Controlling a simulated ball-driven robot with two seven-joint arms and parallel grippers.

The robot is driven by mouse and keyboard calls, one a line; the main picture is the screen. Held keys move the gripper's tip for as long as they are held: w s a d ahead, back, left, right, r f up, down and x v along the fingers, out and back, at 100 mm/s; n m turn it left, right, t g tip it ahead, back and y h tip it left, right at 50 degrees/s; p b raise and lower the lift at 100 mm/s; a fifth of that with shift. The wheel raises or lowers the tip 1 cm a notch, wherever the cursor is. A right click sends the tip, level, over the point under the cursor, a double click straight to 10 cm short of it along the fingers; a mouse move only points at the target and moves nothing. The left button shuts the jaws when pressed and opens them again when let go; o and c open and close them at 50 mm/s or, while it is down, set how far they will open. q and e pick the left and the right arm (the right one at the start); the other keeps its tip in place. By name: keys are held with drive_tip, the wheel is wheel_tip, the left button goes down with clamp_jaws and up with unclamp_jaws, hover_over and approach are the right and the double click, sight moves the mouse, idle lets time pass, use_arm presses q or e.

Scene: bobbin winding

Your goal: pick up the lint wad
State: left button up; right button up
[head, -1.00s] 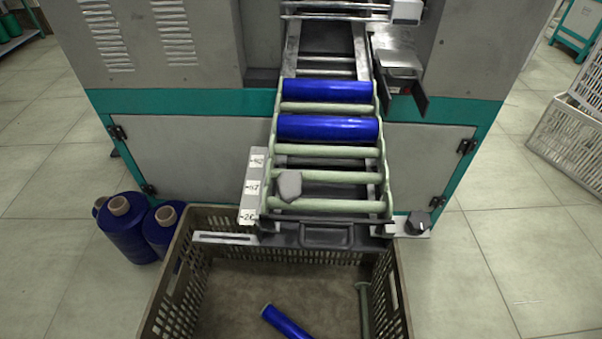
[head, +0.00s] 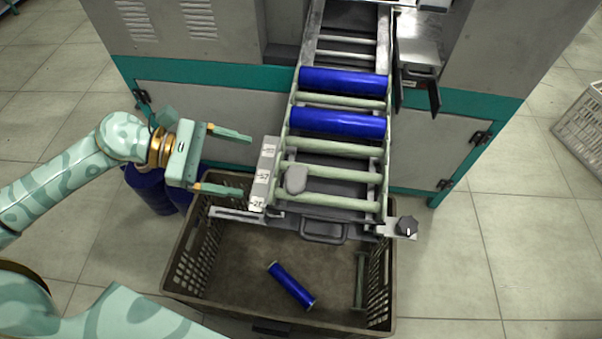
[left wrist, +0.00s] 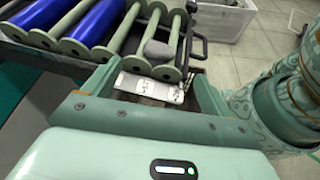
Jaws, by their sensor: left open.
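The lint wad (head: 296,179) is a small grey rounded lump on the lower green rollers of the sloping rack (head: 385,185), near its left rail. In the left wrist view the lint wad (left wrist: 157,49) shows ahead, beyond the white label plate. My left gripper (head: 250,165) is open and empty, left of the rack and the label plate (head: 263,172), with its fingers pointing right toward the lint wad but apart from it. In the left wrist view my left gripper's fingers (left wrist: 150,88) stand wide on either side of the label plate. My right gripper is not in view.
Two blue bobbins (head: 343,81) lie across the rack above the wad. A brown crate (head: 380,320) below holds a blue bobbin (head: 291,286) and an empty green one (head: 360,280). A black knob (head: 407,226) sits at the rack's lower right. Blue cones (head: 150,190) stand behind my left arm.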

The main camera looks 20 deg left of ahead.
sight(295, 177)
use_arm(q)
drive_tip(key=b+x, duration=0.1)
drive_tip(key=x, duration=0.5)
drive_tip(key=b+x, duration=0.1)
drive_tip(key=x, duration=0.3)
drive_tip(key=shift+w+d+f+b, duration=0.1)
drive_tip(key=shift+d+f+b, duration=0.15)
drive_tip(key=shift+b, duration=0.1)
drive_tip(key=shift+w+d, duration=0.1)
drive_tip(key=shift+d, duration=0.2)
drive_tip(key=c, duration=1)
drive_tip(key=shift+c, duration=0.2)
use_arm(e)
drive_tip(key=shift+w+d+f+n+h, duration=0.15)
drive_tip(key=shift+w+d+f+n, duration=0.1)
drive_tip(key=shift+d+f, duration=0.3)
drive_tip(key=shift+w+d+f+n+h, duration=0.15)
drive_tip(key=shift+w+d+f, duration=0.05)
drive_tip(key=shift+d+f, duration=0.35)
